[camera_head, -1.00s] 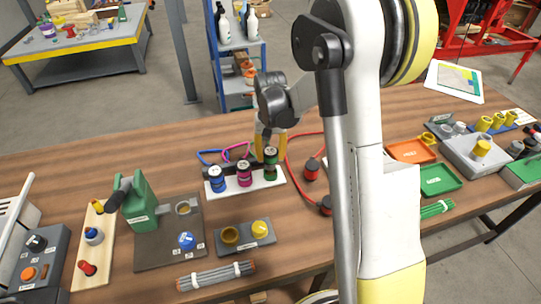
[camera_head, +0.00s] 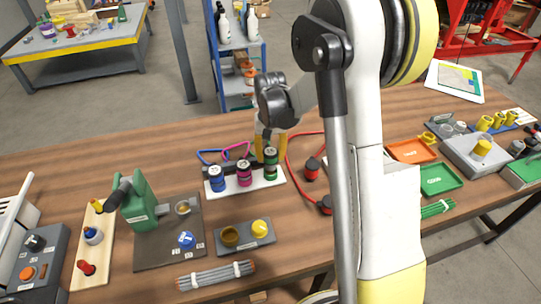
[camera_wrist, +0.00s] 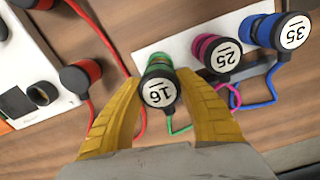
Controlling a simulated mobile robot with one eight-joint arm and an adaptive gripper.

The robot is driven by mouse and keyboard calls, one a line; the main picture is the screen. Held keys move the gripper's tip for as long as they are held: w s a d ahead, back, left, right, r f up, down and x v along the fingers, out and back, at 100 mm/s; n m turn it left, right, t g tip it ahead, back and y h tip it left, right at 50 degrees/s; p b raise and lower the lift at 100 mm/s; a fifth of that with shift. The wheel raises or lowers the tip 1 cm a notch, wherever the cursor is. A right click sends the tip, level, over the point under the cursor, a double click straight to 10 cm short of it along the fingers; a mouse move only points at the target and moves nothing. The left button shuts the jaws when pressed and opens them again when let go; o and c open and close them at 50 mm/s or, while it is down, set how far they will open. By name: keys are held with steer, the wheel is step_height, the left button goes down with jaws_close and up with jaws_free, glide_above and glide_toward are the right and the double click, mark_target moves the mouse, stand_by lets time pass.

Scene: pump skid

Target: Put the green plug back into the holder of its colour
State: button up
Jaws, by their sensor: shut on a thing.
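The green plug (camera_head: 271,163) has a black body with green bands and stands at the right end of the white holder board (camera_head: 246,189). In the wrist view, the green plug (camera_wrist: 158,88) shows its white end face marked 16, and a green cord runs beside it. My gripper (camera_wrist: 160,86) is shut on it, a yellow finger on each side. In the head view my gripper (camera_head: 269,148) is at the plug, partly behind it. The green holder is largely hidden under the plug, so I cannot tell how deep the plug sits.
A magenta plug (camera_head: 244,173) and a blue plug (camera_head: 217,179) stand on the same board, close to the green one. Red plugs (camera_head: 312,168) with a red cable lie to the right. A grey block with yellow caps (camera_head: 246,236) sits in front.

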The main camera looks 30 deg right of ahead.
steer(key=shift+f+b, duration=1.15)
steer(key=shift+f, duration=0.45)
steer(key=o, duration=1.4)
steer(key=shift+r, duration=0.1)
step_height(320, 180, up, 12)
